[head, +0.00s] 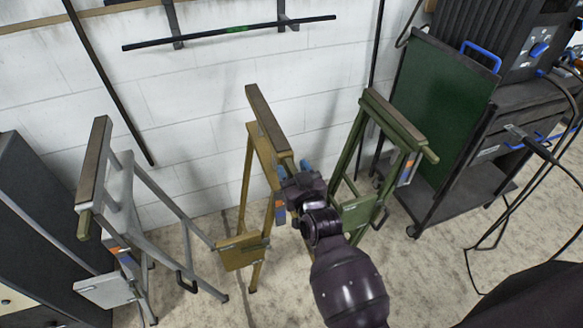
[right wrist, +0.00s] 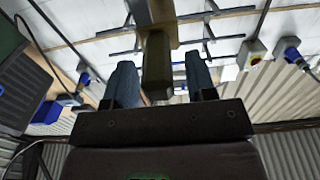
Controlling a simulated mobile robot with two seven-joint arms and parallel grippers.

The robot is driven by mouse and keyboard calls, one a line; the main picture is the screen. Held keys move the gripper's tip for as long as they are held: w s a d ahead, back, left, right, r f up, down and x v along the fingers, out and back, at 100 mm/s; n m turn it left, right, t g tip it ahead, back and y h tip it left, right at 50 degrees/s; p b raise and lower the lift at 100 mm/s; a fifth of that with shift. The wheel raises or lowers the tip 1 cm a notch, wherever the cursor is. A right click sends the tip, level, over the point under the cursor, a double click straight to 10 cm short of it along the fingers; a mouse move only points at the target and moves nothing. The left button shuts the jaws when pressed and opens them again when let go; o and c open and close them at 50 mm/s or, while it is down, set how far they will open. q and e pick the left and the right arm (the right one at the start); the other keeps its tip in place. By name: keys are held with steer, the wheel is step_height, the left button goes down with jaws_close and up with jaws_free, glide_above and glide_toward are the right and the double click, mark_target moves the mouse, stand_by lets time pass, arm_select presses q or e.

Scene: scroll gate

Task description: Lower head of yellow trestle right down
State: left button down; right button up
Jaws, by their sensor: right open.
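The yellow trestle (head: 247,195) stands in the middle of the head view, between a grey one and a green one. Its head, a long bar with a brown top (head: 266,116), is raised above the yellow frame. My right gripper (head: 292,188) is at the near end of this trestle, with blue fingers. Contact cannot be told. The wrist and arm hide part of the trestle's near side. My left gripper is not in view.
A grey trestle (head: 130,220) stands left and a green trestle (head: 350,165) close on the right. A dark cabinet (head: 40,215) is at far left. A trolley with a green panel (head: 435,105) and cables stands right. A white block wall is behind.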

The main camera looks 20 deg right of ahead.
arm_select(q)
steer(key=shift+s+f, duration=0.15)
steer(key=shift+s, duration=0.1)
arm_select(e)
steer(key=shift+w, duration=0.5)
